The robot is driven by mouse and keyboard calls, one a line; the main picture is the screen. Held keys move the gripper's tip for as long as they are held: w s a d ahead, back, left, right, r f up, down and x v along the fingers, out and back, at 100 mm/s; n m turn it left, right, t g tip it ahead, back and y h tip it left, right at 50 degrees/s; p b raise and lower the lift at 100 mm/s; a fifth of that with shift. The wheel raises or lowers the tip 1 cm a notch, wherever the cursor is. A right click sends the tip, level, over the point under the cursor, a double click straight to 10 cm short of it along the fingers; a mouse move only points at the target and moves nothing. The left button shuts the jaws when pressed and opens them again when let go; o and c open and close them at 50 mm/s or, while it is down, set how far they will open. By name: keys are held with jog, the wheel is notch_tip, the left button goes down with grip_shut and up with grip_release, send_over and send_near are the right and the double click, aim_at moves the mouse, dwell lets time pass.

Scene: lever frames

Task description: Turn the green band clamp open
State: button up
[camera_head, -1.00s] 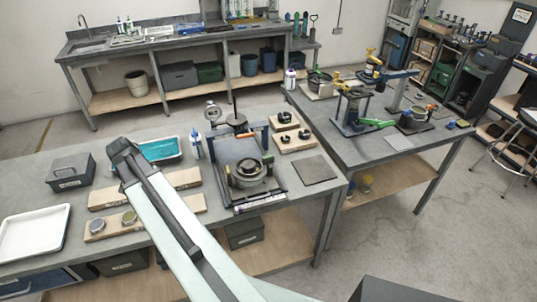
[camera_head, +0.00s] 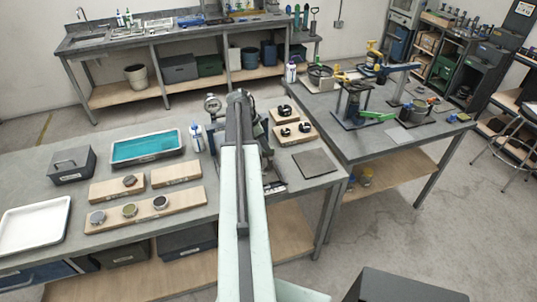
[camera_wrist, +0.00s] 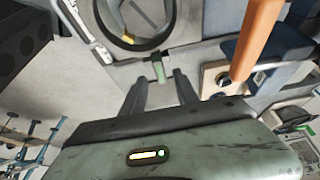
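In the wrist view, a short green tab (camera_wrist: 158,71), which looks like the green band clamp's lever, sticks out from the edge of a round grey ring (camera_wrist: 122,22) with a yellow mark. My gripper (camera_wrist: 161,79) is open, with its two dark fingers apart. The tab appears between and just beyond the fingertips; I cannot tell whether they touch it. In the head view, my arm covers most of the fixture, and the gripper and tab are hidden behind it.
An orange handle (camera_wrist: 257,40) stands close to the right of the fingers in the wrist view. In the head view, black clamps on wooden blocks (camera_head: 296,134) and a dark flat plate (camera_head: 316,163) lie right of my arm. Another green lever (camera_head: 378,116) is on the right-hand table.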

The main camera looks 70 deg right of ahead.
jog(key=b+x, duration=0.3)
jog(key=x, duration=0.1)
jog(key=shift+f, duration=0.3)
jog(key=shift+r, duration=0.1)
grip_shut()
